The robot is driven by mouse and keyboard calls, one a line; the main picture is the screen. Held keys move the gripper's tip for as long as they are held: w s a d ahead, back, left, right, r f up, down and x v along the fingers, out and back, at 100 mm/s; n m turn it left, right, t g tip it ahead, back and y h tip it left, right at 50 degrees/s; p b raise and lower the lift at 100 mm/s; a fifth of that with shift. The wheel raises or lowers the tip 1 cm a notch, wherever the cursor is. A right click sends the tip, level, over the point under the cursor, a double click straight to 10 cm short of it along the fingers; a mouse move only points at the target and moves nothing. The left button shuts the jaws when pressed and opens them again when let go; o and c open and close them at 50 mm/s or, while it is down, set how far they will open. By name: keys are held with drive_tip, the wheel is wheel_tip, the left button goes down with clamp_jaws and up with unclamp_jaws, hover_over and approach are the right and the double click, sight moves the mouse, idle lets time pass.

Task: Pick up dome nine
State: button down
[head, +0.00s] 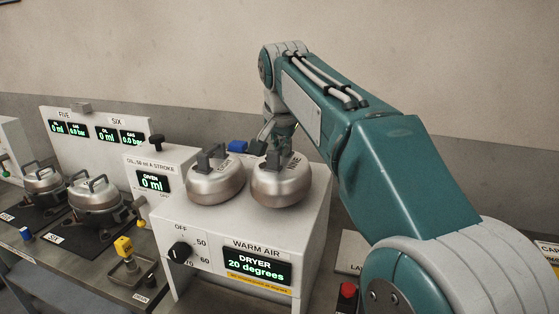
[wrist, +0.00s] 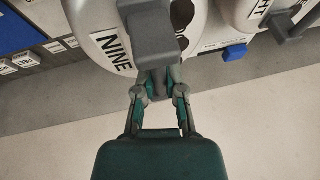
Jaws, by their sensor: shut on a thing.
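Dome nine (head: 281,184) is a rounded silver metal dome with a dark block handle, on top of the white warm air dryer (head: 221,230). In the wrist view the dome (wrist: 92,30) carries the label NINE. My gripper (head: 279,140) is above it, at its handle. In the wrist view my gripper's fingers (wrist: 158,88) are shut on the grey handle. I cannot tell whether the dome touches the dryer top. A second dome (head: 215,186) stands just left of it; in the wrist view its label is partly cut off.
Two silver pots (head: 96,199) with handles stand on the bench at left, before the FIVE and SIX display panel (head: 94,128). The oil unit (head: 155,166) stands beside the dryer. A blue block (head: 237,147) is behind the domes. A red button (head: 347,290) is at lower right.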

drive_tip(key=s+a+r, duration=0.1)
drive_tip(key=r, duration=0.1)
drive_tip(key=s+a+r, duration=0.2)
drive_tip(key=r, duration=0.1)
drive_tip(key=shift+a+r, duration=0.2)
drive_tip(key=shift+r, duration=0.15)
drive_tip(key=s+a+r, duration=0.4)
drive_tip(key=s+a, duration=0.2)
drive_tip(key=a, duration=0.1)
drive_tip(key=shift+s+r, duration=0.2)
drive_tip(key=shift+r, duration=0.05)
